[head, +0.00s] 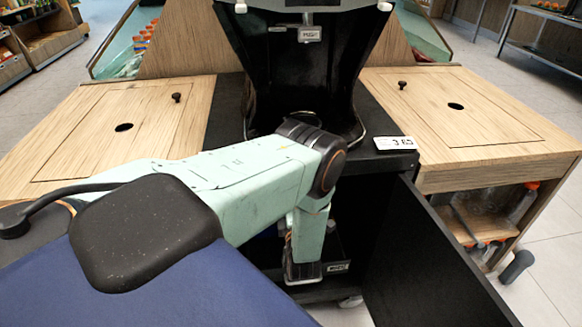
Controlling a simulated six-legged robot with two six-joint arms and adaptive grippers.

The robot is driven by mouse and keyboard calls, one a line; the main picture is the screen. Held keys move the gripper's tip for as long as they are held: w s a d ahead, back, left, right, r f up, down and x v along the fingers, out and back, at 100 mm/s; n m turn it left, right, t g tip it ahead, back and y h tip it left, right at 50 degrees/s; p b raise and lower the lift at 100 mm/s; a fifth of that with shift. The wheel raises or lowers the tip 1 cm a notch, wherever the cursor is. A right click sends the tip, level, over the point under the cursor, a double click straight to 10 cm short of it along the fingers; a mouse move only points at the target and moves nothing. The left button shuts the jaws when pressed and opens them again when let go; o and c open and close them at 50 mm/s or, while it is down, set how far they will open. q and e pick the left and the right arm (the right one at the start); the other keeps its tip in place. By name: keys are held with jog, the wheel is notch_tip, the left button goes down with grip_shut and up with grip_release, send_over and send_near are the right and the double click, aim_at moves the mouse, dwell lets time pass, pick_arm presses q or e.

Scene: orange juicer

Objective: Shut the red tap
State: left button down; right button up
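I cannot make out a red tap in the head view. The black juicer (300,75) stands in the middle of the counter. Below it, a dark cabinet (375,225) is open. My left arm comes in from the left, crosses in front of the juicer and bends down at the cabinet opening. Its lower end is in front of the dark interior. I cannot make out the fingers there, nor whether they hold anything. My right gripper is not in view.
The black cabinet door (430,265) stands open to the right. A price card (395,143) lies on the black ledge. Wooden counters flank the juicer at left (75,130) and right (500,105). Bottles (505,205) sit on a shelf under the right counter.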

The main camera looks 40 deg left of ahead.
pick_arm(q)
jog(key=shift+s+f, duration=0.1)
jog(key=shift+f, duration=0.05)
dwell(0.3)
jog(key=c, duration=1.4)
grip_release()
jog(key=shift+o, duration=0.2)
jog(key=shift+d, duration=0.1)
jog(key=v, duration=1.1)
jog(key=shift+s+d, duration=0.25)
jog(key=shift+d, duration=0.1)
